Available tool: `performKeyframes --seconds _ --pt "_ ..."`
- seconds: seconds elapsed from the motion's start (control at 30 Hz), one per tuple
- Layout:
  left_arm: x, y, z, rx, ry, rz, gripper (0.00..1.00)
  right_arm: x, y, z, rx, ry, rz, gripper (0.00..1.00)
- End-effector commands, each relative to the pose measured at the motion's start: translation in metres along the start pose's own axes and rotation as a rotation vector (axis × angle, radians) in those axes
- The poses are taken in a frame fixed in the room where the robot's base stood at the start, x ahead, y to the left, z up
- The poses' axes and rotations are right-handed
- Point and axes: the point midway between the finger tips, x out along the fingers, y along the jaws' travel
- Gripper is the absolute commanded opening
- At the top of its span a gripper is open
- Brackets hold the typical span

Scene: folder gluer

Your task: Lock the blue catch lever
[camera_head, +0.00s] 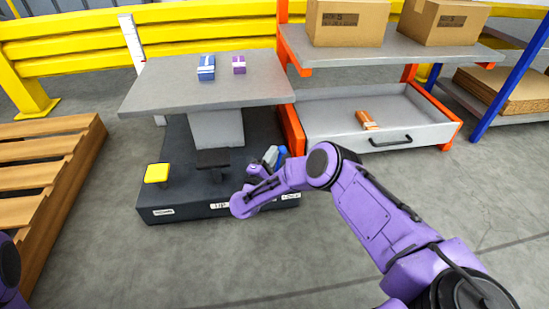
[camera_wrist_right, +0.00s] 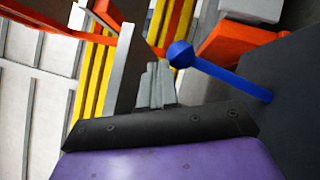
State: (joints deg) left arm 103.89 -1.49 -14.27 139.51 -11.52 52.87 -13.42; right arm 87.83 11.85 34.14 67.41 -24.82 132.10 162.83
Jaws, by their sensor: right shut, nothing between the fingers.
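The blue catch lever (camera_wrist_right: 225,78) shows in the right wrist view as a blue rod with a ball end, sticking out of a dark surface. In the head view a blue part (camera_head: 282,156), likely the same lever, shows at the right of the dark base, partly hidden behind my right arm. My right gripper (camera_wrist_right: 158,68) is shut and empty, its grey fingertips close beside the ball end. I cannot tell whether they touch it. My left gripper is out of view.
The dark base (camera_head: 180,205) carries a yellow-topped post (camera_head: 157,173) and a dark pedal-like block (camera_head: 212,158). A grey table (camera_head: 150,90) holds a blue box and a purple box. An open drawer (camera_head: 345,105) is at right, a wooden pallet (camera_head: 40,150) at left. The front floor is clear.

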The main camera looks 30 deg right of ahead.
Motion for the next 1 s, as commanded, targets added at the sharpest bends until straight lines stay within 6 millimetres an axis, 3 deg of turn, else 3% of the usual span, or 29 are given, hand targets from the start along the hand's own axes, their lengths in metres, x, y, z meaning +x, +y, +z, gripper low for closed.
performKeyframes --seconds 0.5,1.0 --pt "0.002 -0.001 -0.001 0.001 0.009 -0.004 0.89 0.017 -0.013 0.02 0.004 0.015 0.005 0.0" --pt "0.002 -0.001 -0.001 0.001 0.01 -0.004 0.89 0.02 -0.016 0.023 0.003 0.015 0.005 0.0"
